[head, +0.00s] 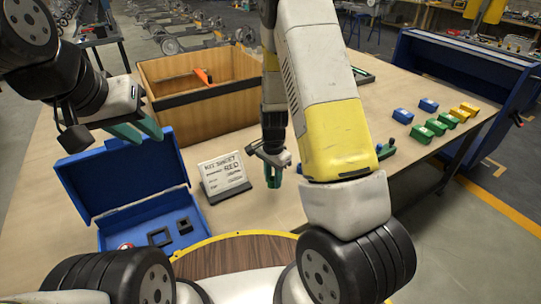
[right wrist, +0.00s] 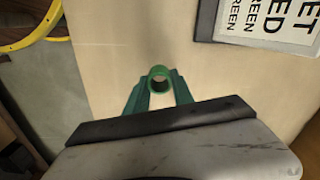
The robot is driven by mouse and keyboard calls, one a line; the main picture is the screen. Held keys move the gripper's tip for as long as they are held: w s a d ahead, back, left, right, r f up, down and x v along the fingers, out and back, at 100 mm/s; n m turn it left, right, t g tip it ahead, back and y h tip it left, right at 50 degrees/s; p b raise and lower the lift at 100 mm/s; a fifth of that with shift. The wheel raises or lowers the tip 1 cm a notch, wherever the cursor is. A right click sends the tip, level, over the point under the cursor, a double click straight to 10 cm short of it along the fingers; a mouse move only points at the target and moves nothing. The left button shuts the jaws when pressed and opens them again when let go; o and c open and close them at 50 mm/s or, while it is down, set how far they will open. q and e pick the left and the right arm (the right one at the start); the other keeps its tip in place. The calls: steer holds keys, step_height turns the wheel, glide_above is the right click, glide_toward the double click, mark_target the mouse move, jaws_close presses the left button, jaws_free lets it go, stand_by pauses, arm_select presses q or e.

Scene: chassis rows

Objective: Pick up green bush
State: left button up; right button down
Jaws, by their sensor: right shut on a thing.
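The green bush (right wrist: 159,73) is a short green ring with a hole through it, in the middle of the right wrist view. My right gripper (right wrist: 158,92) is shut on it, with a green finger on each side. In the head view my right gripper (head: 272,172) points down at the table just right of the kit sheet card; the bush is hard to tell from the green fingers there. I cannot tell how high the bush is above the table. My left gripper (head: 140,130) is open and empty above the blue case, its two green fingers apart.
An open blue case (head: 118,187) with square black parts stands at the left. A wooden crate (head: 205,108) holding an orange thing is behind it. The kit sheet card (head: 224,176) stands beside my right gripper. Several blue, green and yellow blocks (head: 437,127) lie at the right.

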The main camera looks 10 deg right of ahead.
steer(key=s+a, duration=0.1)
steer(key=s, duration=0.1)
steer(key=s+a, duration=0.2)
steer(key=s, duration=0.1)
steer(key=s+a+r, duration=0.1)
steer(key=s+a, duration=0.1)
steer(key=shift+s, duration=0.4)
steer(key=shift+a, duration=0.1)
